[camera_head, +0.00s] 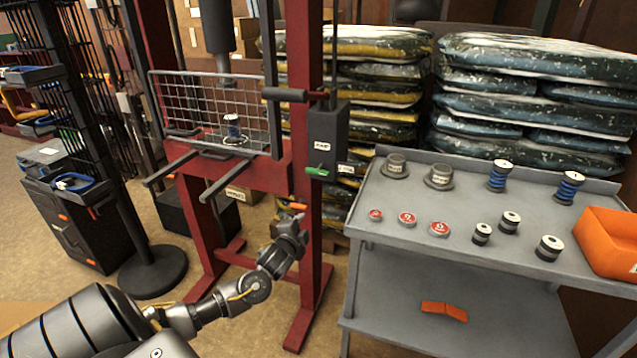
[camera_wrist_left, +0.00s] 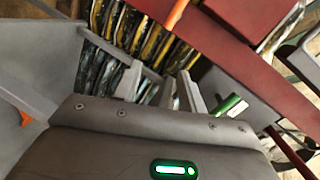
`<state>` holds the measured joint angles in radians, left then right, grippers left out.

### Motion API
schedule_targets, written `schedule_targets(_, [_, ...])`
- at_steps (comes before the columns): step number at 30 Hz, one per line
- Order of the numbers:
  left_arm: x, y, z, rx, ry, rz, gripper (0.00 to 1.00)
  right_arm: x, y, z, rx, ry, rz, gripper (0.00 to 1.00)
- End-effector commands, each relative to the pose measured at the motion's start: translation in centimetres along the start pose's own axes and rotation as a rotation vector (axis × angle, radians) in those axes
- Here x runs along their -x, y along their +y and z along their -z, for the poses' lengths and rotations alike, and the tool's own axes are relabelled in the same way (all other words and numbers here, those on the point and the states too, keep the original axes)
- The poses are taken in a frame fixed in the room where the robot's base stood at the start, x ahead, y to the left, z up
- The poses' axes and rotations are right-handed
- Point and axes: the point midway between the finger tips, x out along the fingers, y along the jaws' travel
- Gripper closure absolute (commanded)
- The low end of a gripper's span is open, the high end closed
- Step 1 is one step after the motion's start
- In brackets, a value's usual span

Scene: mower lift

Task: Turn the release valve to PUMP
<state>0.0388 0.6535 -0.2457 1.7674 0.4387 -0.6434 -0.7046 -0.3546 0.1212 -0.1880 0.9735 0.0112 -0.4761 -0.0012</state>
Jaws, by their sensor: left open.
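The release valve's green handle (camera_head: 317,172) sticks out to the left at the foot of a dark pump box (camera_head: 328,135) on the red press post. One white label is on the box above the handle and another is to its right; the lettering is too small to read surely. My left gripper (camera_head: 291,222) is below and slightly left of the handle, apart from it, open and empty. In the left wrist view the green handle (camera_wrist_left: 231,104) lies just right of the fingers (camera_wrist_left: 190,95). My right gripper is out of view.
The red press frame (camera_head: 302,90) has a wire guard (camera_head: 215,105) and two bars jutting forward. A small orange piece (camera_head: 298,206) is near my left gripper. A grey cart (camera_head: 390,215) with spools, caps and an orange bin (camera_head: 608,240) stands right. Stacked bags are behind.

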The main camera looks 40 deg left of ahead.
Motion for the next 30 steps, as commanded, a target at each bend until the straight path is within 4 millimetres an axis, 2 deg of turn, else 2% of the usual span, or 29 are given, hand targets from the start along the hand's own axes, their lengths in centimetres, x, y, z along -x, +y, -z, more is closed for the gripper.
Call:
schedule_targets(1, [0.5, -3.4, 1.5, -0.029, 0.037, 0.065, 0.59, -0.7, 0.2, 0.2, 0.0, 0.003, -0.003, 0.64])
schedule_targets(3, [1.5, -7.3, 3.2, -0.063, 0.07, 0.132, 0.59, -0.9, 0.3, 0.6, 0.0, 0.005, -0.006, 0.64])
schedule_targets(6, [2.9, -10.8, 4.8, -0.093, 0.101, 0.192, 0.59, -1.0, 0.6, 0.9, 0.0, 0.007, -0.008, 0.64])
schedule_targets(7, [3.2, -11.3, 5.0, -0.099, 0.107, 0.202, 0.59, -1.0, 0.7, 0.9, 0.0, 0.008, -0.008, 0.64])
schedule_targets(12, [3.9, -12.7, 5.7, -0.111, 0.118, 0.225, 0.59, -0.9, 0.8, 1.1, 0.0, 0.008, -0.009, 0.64])
schedule_targets(17, [3.0, -12.9, 5.8, -0.111, 0.116, 0.225, 0.59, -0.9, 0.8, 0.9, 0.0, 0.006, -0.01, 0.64])
schedule_targets(30, [-4.5, -14.5, 6.7, -0.108, 0.115, 0.223, 0.59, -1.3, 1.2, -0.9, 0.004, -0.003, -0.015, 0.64])
